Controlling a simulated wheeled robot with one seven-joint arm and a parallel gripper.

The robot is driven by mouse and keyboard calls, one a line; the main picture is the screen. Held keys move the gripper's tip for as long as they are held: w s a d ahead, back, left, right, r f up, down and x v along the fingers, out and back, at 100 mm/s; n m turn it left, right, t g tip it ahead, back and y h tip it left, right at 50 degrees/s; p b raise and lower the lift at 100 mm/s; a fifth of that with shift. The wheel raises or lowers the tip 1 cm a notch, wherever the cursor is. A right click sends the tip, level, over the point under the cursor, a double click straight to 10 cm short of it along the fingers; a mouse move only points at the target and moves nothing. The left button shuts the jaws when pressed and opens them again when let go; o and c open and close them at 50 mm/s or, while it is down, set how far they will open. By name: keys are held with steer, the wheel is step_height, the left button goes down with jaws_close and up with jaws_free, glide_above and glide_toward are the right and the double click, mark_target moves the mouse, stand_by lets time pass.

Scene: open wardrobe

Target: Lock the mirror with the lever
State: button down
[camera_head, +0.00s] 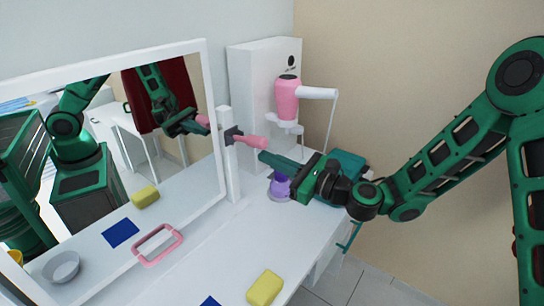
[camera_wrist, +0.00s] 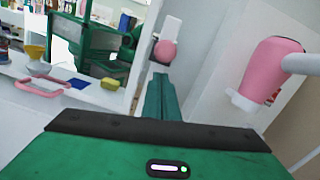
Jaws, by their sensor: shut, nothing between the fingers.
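The mirror (camera_head: 212,130) stands at left in the head view, white-framed, with a pink handle (camera_head: 158,245) at its lower edge. Beside its right edge is a white post (camera_head: 231,165) carrying the lever (camera_head: 250,141), which has a dark mount and a pink grip pointing right. My gripper (camera_head: 265,157) is shut and empty, its tips just below and right of the lever's end. In the wrist view the closed fingers (camera_wrist: 161,78) point toward the lever's round pink end (camera_wrist: 165,51), which appears just beyond them. I cannot tell whether they touch.
A pink hair dryer (camera_head: 287,100) hangs on a white cabinet (camera_head: 250,75) behind my gripper. A purple item (camera_head: 280,188) and a teal box (camera_head: 347,166) sit under my arm. A yellow sponge (camera_head: 265,287) lies on the white tabletop (camera_head: 225,250), whose middle is clear.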

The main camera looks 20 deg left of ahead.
steer(key=shift+a+r, duration=0.1)
steer(key=shift+r, duration=0.5)
